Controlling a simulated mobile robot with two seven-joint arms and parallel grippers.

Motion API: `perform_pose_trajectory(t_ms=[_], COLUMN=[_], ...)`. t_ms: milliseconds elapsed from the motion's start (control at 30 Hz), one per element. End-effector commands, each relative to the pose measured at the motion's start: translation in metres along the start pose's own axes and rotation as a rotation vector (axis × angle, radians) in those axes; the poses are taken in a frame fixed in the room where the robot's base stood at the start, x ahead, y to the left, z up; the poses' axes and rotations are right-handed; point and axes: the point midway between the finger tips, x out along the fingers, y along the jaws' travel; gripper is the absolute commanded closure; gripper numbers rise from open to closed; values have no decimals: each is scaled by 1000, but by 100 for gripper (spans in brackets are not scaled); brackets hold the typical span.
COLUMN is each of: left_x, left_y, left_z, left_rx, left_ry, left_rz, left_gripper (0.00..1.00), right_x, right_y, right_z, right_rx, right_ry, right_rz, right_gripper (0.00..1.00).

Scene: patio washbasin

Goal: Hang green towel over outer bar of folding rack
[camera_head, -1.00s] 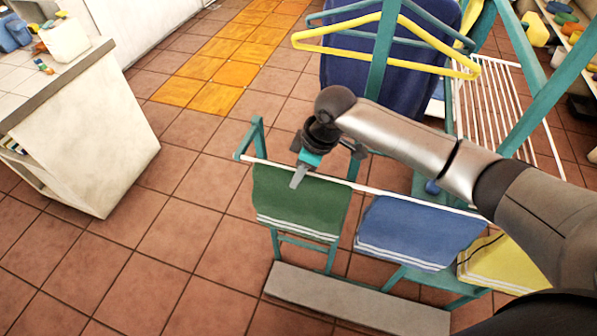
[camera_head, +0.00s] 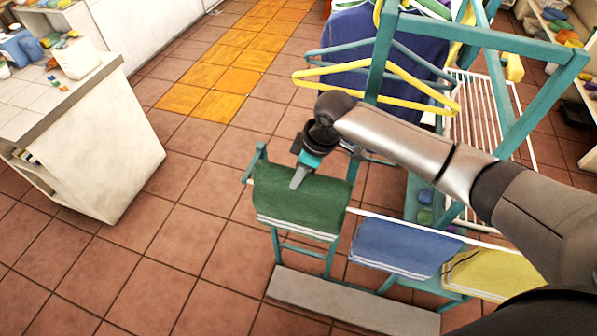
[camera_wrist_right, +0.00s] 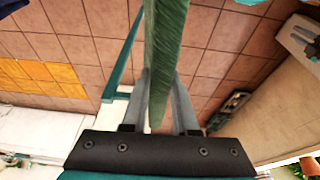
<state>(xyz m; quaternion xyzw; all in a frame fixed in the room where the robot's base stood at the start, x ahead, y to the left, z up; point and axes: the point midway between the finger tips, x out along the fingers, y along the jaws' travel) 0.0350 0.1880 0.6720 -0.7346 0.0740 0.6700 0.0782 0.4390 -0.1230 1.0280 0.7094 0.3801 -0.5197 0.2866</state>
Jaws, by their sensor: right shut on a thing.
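The green towel (camera_head: 300,212), with white stripes at its lower hem, hangs at the left end of the rack's white outer bar (camera_head: 366,212). Its top edge stands above the line of the bar and it hides the bar behind it; I cannot tell if it still rests on the bar. My right gripper (camera_head: 297,182) is at its top edge, pointing down. In the right wrist view my gripper (camera_wrist_right: 158,95) is shut on the green towel (camera_wrist_right: 164,40), which stands as a thin sheet between the fingers.
A blue towel (camera_head: 400,248) and a yellow towel (camera_head: 495,273) hang along the same bar to the right. The teal folding rack (camera_head: 376,60) bears hangers, including a yellow one (camera_head: 425,88). A white counter (camera_head: 95,150) stands left. Tiled floor between is free.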

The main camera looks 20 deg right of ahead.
Motion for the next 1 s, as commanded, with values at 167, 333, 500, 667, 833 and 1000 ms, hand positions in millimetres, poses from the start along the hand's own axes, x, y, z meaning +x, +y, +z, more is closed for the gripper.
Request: perform_pose_trajectory(t_ms=[167, 333, 500, 667, 833, 1000], left_x=[-27, -47, -68, -84, -85, -85], left_y=[0, -1, -1, -1, -1, -1], left_z=[-2, -4, -6, -8, -8, -8], left_rx=[0, 0, 0, 0, -1, -1], left_ry=[0, 0, 0, 0, 0, 0], left_rz=[0, 0, 0, 0, 0, 0], left_gripper=[76, 76, 76, 76, 76, 76], right_x=[-24, -42, -60, -78, -93, -112], right_y=[0, 1, 1, 1, 2, 2], right_z=[-8, -13, -19, -24, -30, -35], right_rx=[0, 0, 0, 0, 0, -1], right_ry=[1, 1, 1, 2, 5, 2], right_rz=[0, 0, 1, 1, 3, 3], right_gripper=[100, 100, 100, 100, 100, 100])
